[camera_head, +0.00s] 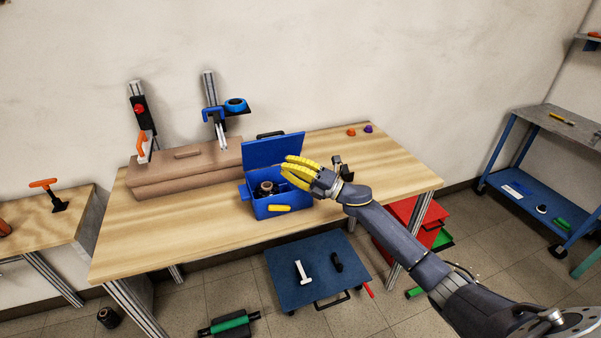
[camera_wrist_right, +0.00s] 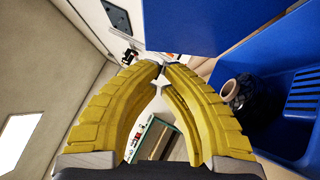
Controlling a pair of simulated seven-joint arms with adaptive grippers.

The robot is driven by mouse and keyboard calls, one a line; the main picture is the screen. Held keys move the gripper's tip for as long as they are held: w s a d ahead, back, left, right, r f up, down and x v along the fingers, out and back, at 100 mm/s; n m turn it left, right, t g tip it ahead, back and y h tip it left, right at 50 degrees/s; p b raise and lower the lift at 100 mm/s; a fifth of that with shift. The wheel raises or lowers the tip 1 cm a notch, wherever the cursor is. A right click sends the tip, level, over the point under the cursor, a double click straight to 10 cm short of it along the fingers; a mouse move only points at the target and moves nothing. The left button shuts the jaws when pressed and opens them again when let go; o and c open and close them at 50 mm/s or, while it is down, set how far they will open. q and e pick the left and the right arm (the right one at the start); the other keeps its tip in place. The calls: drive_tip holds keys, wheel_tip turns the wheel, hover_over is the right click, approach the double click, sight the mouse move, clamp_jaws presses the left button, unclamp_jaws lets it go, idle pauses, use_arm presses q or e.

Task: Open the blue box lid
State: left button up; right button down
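The blue box (camera_head: 283,203) stands on the wooden table with its lid (camera_head: 270,149) raised, leaning back upright along the rear edge. Dark round items (camera_head: 265,188) lie inside; one with a pale ring also shows in the right wrist view (camera_wrist_right: 231,90). My right gripper (camera_head: 287,164) is over the box's right side, in front of the lid. Its yellow fingertips meet in the right wrist view (camera_wrist_right: 160,68), with nothing seen between them. There the lid (camera_wrist_right: 205,25) is beyond the fingers; whether they touch it I cannot tell. My left gripper is out of view.
A brown case (camera_head: 185,170) lies left of the box. Behind it stand two metal posts, one with a blue clamp and ring (camera_head: 235,104). A small black item (camera_head: 346,172) stands right of the gripper.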

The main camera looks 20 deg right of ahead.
sight(265, 146)
drive_tip(key=shift+w+a+r, duration=0.25)
drive_tip(key=shift+w+r, duration=0.1)
drive_tip(key=shift+w, duration=0.5)
drive_tip(key=shift+w+a+r, duration=0.25)
drive_tip(key=shift+w+r, duration=0.1)
drive_tip(key=shift+w, duration=0.45)
drive_tip(key=shift+w+a+r, duration=0.25)
drive_tip(key=shift+w+r, duration=0.1)
drive_tip(key=shift+w, duration=0.5)
drive_tip(key=shift+w+r, duration=0.1)
drive_tip(key=shift+w, duration=0.05)
